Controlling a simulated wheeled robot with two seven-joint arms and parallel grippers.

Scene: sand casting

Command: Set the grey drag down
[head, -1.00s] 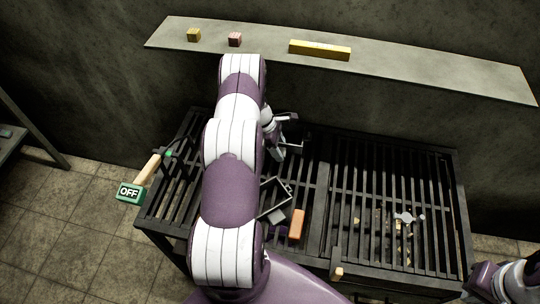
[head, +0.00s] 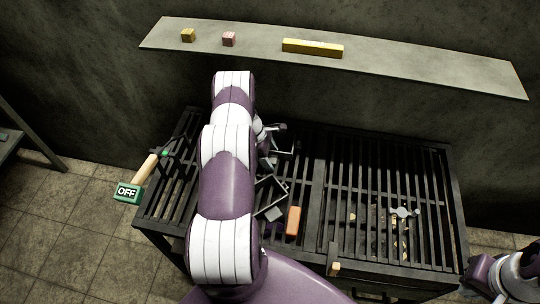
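My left arm reaches over the black slatted table, and its gripper (head: 268,148) is mostly hidden behind the arm's own links. A dark grey open frame (head: 284,152) shows right at this gripper, over the far part of the table. I cannot tell whether the fingers are closed on it, or whether it touches the slats. A second dark grey angular frame (head: 272,187) lies nearer, just right of my arm, partly covered by it. I cannot tell for certain which is the drag. My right gripper (head: 530,262) is at the lower right edge, its fingers unclear.
An orange block (head: 293,221) and a small grey piece (head: 273,214) lie near the second frame. A metal tool (head: 404,212) and scraps lie on the right slats. A green OFF sign (head: 127,192) is at left. A wall shelf (head: 400,66) holds small blocks and a yellow bar (head: 313,48).

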